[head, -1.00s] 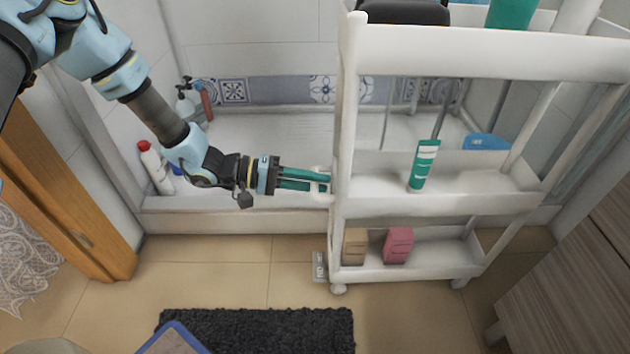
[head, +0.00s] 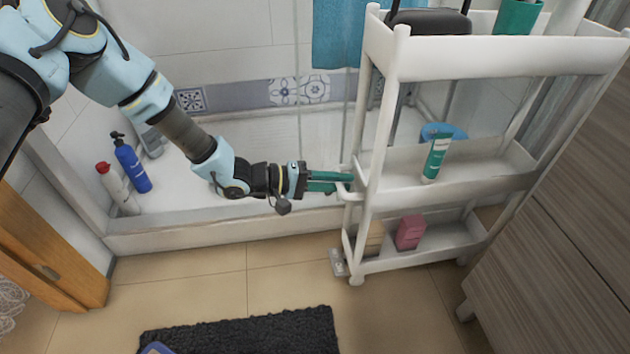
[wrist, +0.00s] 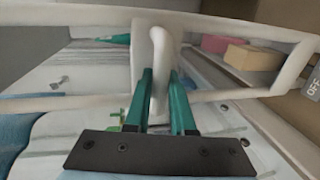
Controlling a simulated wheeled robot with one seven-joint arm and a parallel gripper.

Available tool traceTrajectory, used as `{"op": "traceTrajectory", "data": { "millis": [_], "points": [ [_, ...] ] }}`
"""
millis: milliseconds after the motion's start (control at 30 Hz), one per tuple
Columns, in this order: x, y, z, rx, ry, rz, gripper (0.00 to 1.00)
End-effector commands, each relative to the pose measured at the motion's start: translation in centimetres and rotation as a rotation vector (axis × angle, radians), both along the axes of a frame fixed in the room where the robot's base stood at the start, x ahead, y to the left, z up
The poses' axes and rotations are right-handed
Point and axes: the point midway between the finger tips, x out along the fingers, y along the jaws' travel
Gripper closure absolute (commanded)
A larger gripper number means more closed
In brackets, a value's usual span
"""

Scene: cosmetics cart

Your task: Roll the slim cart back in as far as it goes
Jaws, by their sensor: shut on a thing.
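The slim white cart (head: 475,62) stands on the tiled floor at the right, with three shelves. My gripper (head: 345,184) is shut on the cart's white handle (head: 349,194) at its left end. In the wrist view the green fingers stand on both sides of the handle (wrist: 160,75). A green and white tube (head: 435,158) stands on the middle shelf. A pink box (head: 411,232) and a tan box (head: 374,238) are on the bottom shelf. A black item (head: 428,20) and a green cup (head: 518,15) are on top.
A wood-grain cabinet (head: 560,230) stands close to the cart's right side. A shower tray (head: 200,235) with bottles (head: 131,163) lies behind and left. A dark mat (head: 245,333) is on the floor in front.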

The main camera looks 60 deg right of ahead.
Motion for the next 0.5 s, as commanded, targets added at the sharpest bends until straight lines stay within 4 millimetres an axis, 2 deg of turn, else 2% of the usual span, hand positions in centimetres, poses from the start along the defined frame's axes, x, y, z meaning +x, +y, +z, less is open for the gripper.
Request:
{"op": "traceTrajectory", "data": {
  "millis": [33,500],
  "points": [
    [-1.2,-0.7,0.5,-0.01,0.007,-0.006,1.0],
    [-8.4,-6.0,0.4,-0.01,0.007,-0.005,1.0]
  ]
}}
